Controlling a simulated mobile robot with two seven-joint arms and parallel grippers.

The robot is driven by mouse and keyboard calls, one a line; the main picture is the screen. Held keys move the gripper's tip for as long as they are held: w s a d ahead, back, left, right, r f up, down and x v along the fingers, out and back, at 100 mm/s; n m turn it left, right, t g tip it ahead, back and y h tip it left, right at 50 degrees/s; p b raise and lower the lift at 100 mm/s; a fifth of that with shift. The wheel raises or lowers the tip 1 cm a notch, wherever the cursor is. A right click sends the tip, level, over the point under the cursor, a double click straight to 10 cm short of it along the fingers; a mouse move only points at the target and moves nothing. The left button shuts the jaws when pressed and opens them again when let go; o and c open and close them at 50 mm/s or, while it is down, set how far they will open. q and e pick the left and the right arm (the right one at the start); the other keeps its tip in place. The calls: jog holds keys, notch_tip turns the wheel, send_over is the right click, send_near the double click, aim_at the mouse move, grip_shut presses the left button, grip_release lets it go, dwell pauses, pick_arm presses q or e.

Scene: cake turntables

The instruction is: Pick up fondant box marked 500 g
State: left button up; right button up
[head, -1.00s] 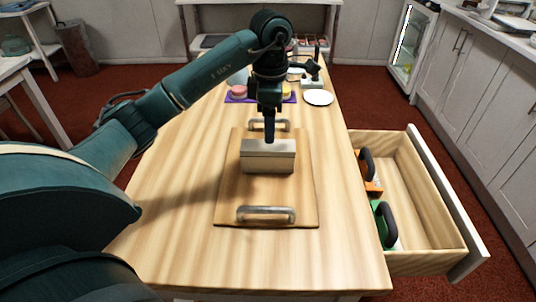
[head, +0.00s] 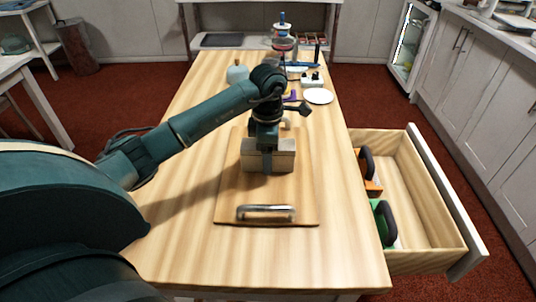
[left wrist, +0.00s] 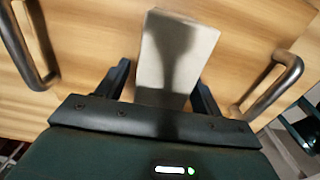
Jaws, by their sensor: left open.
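A pale grey-beige box (head: 285,160) lies on a wooden board (head: 300,207) on the table. It also shows in the left wrist view (left wrist: 172,45), under the hand's shadow. I can read no marking on it in either view. My left gripper (head: 267,166) is open over the box and hides its middle in the head view. In the left wrist view its dark fingers (left wrist: 161,82) stand on either side of the box's near end. I cannot tell whether they touch it. My right gripper is not in view.
The board has a metal handle (head: 266,213) at its near end and another at the far end. An open drawer (head: 432,205) at the right holds black-handled tools with orange and green parts. A white plate (head: 319,96) lies farther back. The near table is clear.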

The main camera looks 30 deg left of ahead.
pick_arm(q)
jog(key=shift+c, duration=0.3)
jog(key=c, duration=1.3)
jog(key=shift+r, duration=0.1)
jog(key=shift+c, duration=0.4)
